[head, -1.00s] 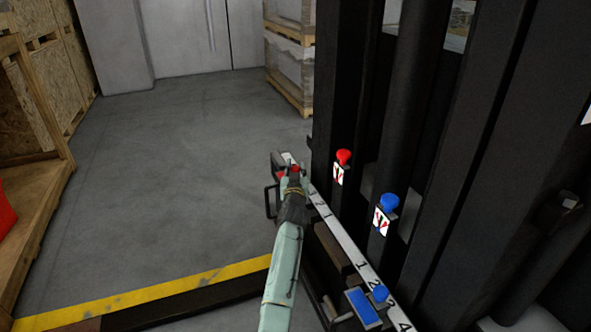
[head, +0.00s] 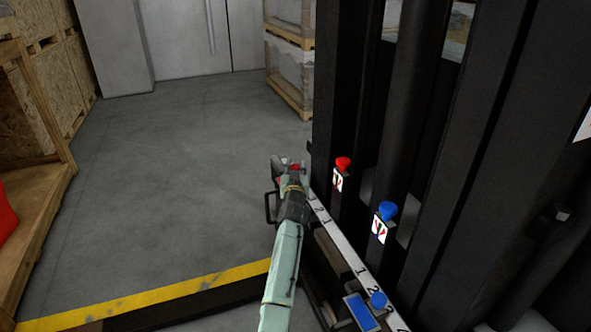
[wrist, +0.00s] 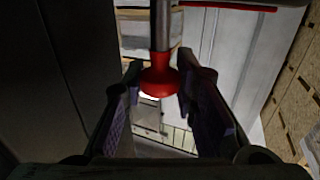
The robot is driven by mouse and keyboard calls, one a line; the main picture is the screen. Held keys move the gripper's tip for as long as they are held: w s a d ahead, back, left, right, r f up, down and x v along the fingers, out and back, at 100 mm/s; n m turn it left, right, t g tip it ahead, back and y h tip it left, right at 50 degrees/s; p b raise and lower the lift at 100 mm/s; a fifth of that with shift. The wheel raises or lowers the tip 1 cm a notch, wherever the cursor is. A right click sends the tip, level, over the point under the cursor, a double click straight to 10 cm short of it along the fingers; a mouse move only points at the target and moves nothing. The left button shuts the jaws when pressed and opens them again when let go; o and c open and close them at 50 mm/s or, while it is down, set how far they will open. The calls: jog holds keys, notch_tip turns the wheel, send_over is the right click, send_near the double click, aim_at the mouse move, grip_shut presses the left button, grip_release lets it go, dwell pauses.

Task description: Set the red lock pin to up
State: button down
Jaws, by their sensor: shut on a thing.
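A small red lock pin (head: 295,167) stands at the far end of the numbered rail in the head view. In the wrist view its flared red knob (wrist: 159,83) sits between the two fingers, with a grey metal stem (wrist: 160,28) running from it to the top of the picture. My gripper (wrist: 158,86) is shut on this knob. In the head view my gripper (head: 294,172) reaches the pin from the near side, and my wrist and forearm hide part of the rail end. The pin's seat is not clearly visible.
A larger red knob (head: 343,163) and a blue knob (head: 387,210) sit on labelled black posts to the right. A small blue knob (head: 378,299) is on the near rail (head: 345,247). Open floor (head: 170,170) lies left. Crates (head: 288,75) stand behind.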

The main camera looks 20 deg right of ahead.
jog(key=shift+r, duration=0.3)
jog(key=c, duration=1.5)
grip_release()
jog(key=shift+c, duration=0.2)
jog(key=shift+o, duration=1.2)
jog(key=shift+s+f, duration=0.1)
jog(key=v, duration=1.2)
